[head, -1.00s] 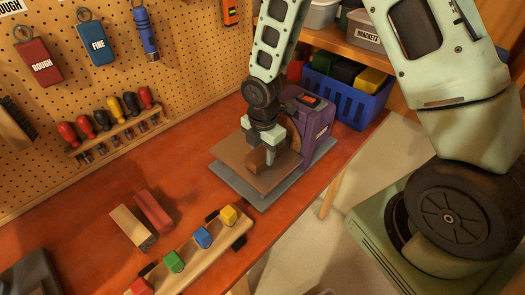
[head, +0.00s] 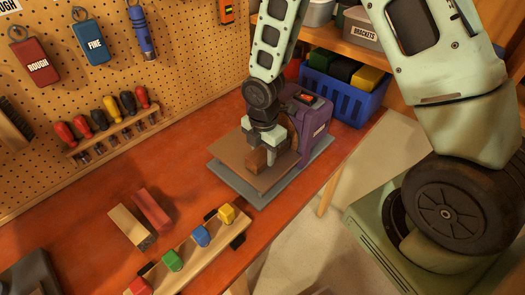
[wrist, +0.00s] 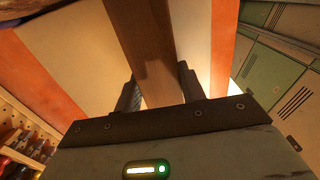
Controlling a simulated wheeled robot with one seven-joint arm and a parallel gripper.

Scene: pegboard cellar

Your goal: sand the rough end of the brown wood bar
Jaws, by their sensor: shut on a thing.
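The brown wood bar (head: 257,162) is held low over the brown plate (head: 236,150) of the purple sander (head: 315,125). My gripper (head: 270,146) is shut on the bar, one finger on each side. In the wrist view the bar (wrist: 142,45) runs up between the fingers of my gripper (wrist: 160,88). The sander's round disc (head: 291,147) is mostly hidden behind my gripper. The bar's far end is hidden, so I cannot tell whether it touches the disc.
On the red bench, a wooden toy with coloured blocks (head: 190,256), a tan block (head: 131,226) and a red block (head: 153,209) lie left of the sander. A blue crate (head: 343,98) stands behind it. Screwdrivers (head: 104,119) line the pegboard.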

